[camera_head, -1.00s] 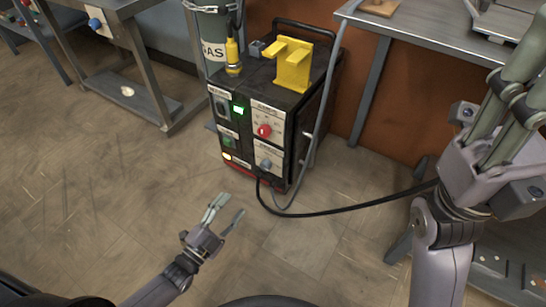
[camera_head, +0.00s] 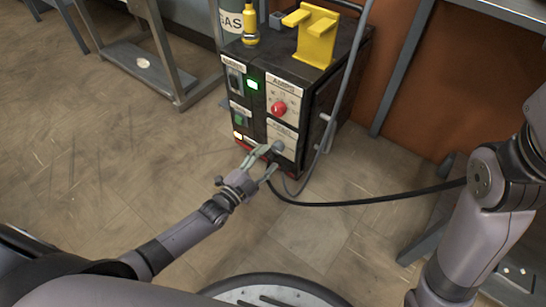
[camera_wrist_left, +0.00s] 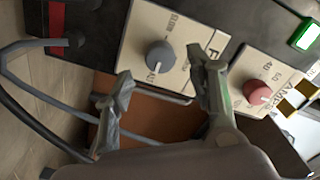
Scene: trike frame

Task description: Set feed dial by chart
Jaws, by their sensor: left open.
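The grey feed dial (camera_head: 277,147) sits on a pale plate low on the front of the black welding machine (camera_head: 322,95). In the left wrist view the grey dial (camera_wrist_left: 160,57) shows between and beyond the fingertips, its plate marked "SLOW". My left gripper (camera_head: 262,165) is open, its fingers at the machine's front just below and around the dial. In the left wrist view its fingers (camera_wrist_left: 160,85) appear apart from the knob, though contact is hard to judge. A red amps dial (camera_head: 279,108) sits above the grey one. My right gripper is out of view; only its arm shows. No chart is readable.
A green-lit display (camera_head: 252,85) and switches are left of the dials. A black cable (camera_head: 370,201) runs from the machine's base to the right.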

